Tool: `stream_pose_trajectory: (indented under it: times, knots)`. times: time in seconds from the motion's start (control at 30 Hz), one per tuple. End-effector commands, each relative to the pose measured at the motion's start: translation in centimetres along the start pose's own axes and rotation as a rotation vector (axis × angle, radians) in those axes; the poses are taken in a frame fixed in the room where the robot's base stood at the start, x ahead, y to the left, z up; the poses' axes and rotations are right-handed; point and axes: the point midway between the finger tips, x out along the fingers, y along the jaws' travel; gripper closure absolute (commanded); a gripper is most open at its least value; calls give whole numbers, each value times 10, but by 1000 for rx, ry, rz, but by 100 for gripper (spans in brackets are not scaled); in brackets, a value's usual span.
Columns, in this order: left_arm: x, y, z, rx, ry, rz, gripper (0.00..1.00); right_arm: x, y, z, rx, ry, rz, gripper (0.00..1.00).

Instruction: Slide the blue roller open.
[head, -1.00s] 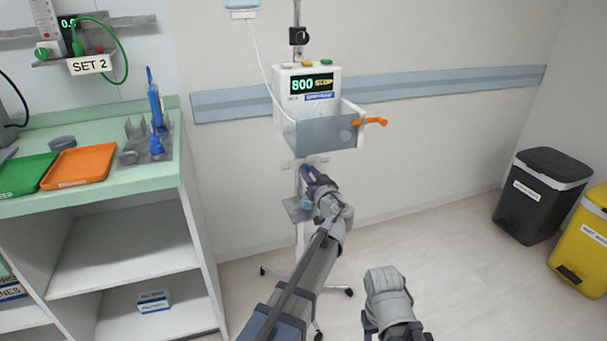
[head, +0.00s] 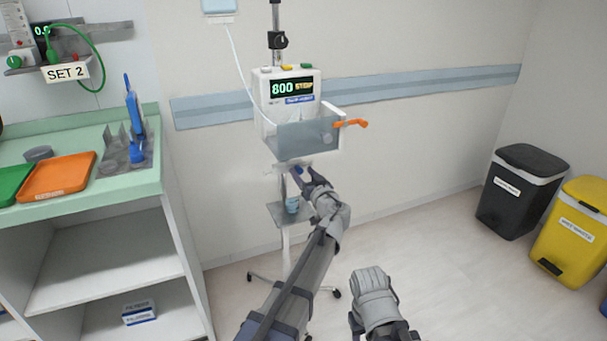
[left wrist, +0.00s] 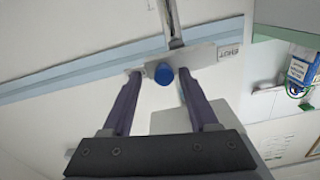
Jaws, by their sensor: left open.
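The blue roller (left wrist: 164,74) sits on a pale plate (left wrist: 200,58) marked SHUT, below a pole, in the left wrist view. My left gripper (left wrist: 160,75) is open, with one dark finger on each side of the roller and gaps visible between them. No contact with the roller shows. In the head view my left gripper (head: 305,178) is just below the pump (head: 290,88), in front of the stand. There I cannot make out the roller for certain.
The pump reads 800 STOP and has a clear-fronted bin (head: 305,136) with an orange lever (head: 350,123). A green-topped counter (head: 110,190) stands left; black (head: 520,190) and yellow (head: 575,235) bins stand right.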

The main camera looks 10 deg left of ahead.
Motion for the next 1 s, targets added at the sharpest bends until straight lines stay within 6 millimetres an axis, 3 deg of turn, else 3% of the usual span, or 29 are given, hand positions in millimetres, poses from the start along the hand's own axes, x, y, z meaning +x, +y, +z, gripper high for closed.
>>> stream_pose_trajectory:
  times: [0.5,1.0]
  knots:
    - [-71,0,0,0,1,3,40,0,0,0,0,0,0,50]
    - [-77,-3,3,4,-13,-6,40,0,0,0,0,0,0,50]
